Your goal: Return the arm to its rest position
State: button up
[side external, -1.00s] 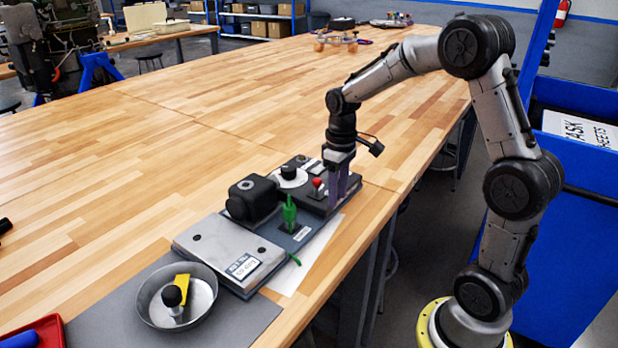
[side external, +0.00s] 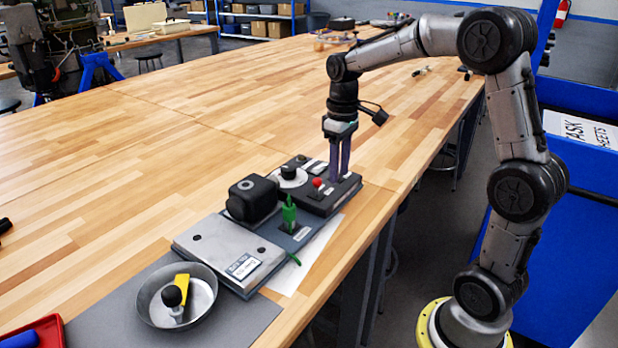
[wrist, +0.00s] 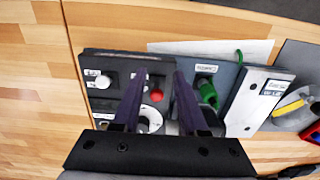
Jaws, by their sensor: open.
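My gripper (side external: 341,178) is above the right end of a dark control panel (side external: 333,199), its fingers pointing down. In the wrist view the two purple fingers (wrist: 155,75) stand apart with nothing held between them. A red knob (side external: 318,183) is on the panel just left of the fingers; it also shows in the wrist view (wrist: 157,95). A black knob on a white dial (side external: 288,175) sits further left. I cannot tell whether the fingertips touch the panel.
A black boxy part (side external: 254,198), a green item (side external: 289,213) and a grey labelled plate (side external: 228,250) adjoin the panel. A metal bowl (side external: 147,297) holds a yellow piece and a black knob. A red tray (side external: 52,333) is at lower left. The wooden table (side external: 130,180) is largely clear behind.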

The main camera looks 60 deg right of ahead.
jog(key=shift+r, duration=0.15)
jog(key=s+a+r+n+t, duration=0.2)
jog(key=s+a+r+t, duration=0.1)
jog(key=s+a+r, duration=0.4)
jog(key=s+a+f+m+t, duration=0.2)
jog(key=s+a, duration=0.3)
jog(key=s, duration=0.7)
jog(key=shift+a+f+t, duration=0.3)
jog(key=shift+f, duration=0.4)
